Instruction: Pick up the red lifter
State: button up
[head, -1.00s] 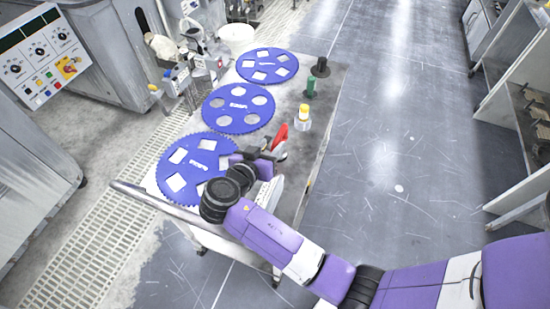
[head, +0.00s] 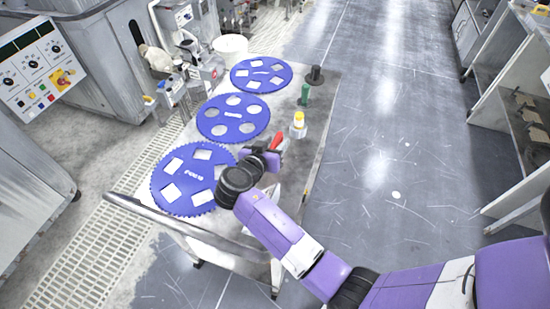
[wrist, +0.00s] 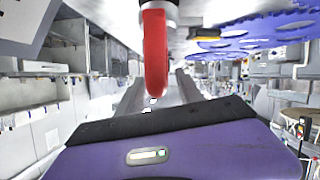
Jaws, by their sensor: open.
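The red lifter (head: 277,140) stands near the right side of the cart, mostly hidden behind my gripper in the head view. In the wrist view the lifter (wrist: 155,50) is a curved red piece reaching down from the top of the picture. My gripper (head: 272,152) is right at the lifter. In the wrist view its two fingers (wrist: 160,88) are apart, with the lower end of the lifter showing between them. I cannot tell whether either finger touches it.
Three blue platens (head: 190,180), (head: 233,118), (head: 261,75) lie in a row left of my gripper. A yellow-capped bottle (head: 298,125) stands just behind the lifter, with a green piece (head: 304,95) and a black piece (head: 316,76) beyond. The floor to the right is clear.

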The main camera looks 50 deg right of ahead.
grip_shut()
dwell(1.1)
jog(key=shift+r, duration=0.1)
